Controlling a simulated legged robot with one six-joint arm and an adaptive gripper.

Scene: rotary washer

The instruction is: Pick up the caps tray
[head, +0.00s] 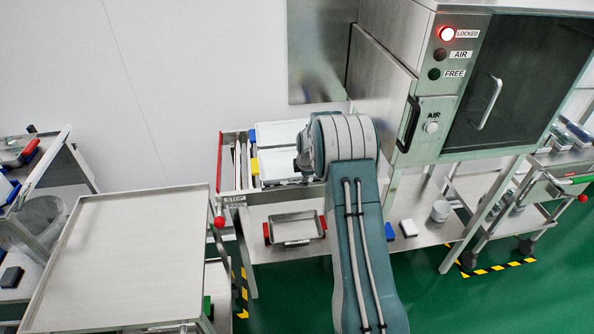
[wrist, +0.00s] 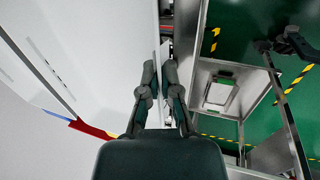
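No label in view tells me which tray is the caps tray. In the head view, a white tray (head: 283,134) lies at the back of the metal table beside my arm, with another pale, yellow-marked tray (head: 278,166) in front of it. A steel tray with red handles (head: 297,229) stands on the shelf below. My gripper (wrist: 159,76) shows in the wrist view, fingers close together with a narrow gap, at the right edge of a large white surface (wrist: 110,45). Whether that edge is held between the fingertips is unclear. My arm hides the gripper in the head view.
A washer cabinet (head: 470,90) with a red LOCKED lamp stands right of my arm. An empty flat cart top (head: 125,260) is at the left front.

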